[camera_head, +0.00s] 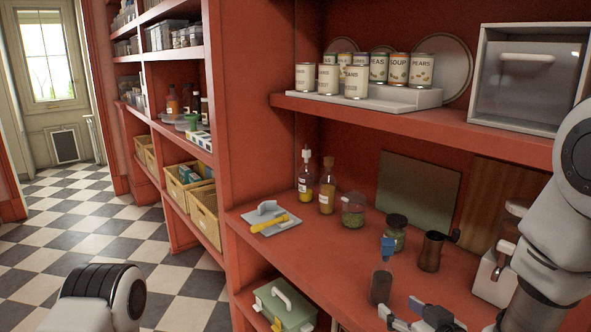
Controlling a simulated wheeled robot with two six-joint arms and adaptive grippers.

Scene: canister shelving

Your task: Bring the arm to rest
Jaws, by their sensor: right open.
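My right arm comes in from the right edge, in front of the red shelving. My right gripper (402,309) is low at the bottom right, open, with its grey fingers over the counter-height shelf (335,245). Nothing shows between the fingers. A dark grey cylinder (381,287) stands just behind the fingers, with a blue piece (388,249) above it; whether the fingers touch it I cannot tell. A rounded part of my left arm shows at the bottom left; its gripper is out of the picture.
Cans (356,82) stand on a white riser (400,98) on the upper shelf, beside a white box (528,75). Bottles (327,192), jars (353,210), a grinder (431,252) and a grey tray (270,223) occupy the lower shelf. The checkered floor (80,225) at left is clear.

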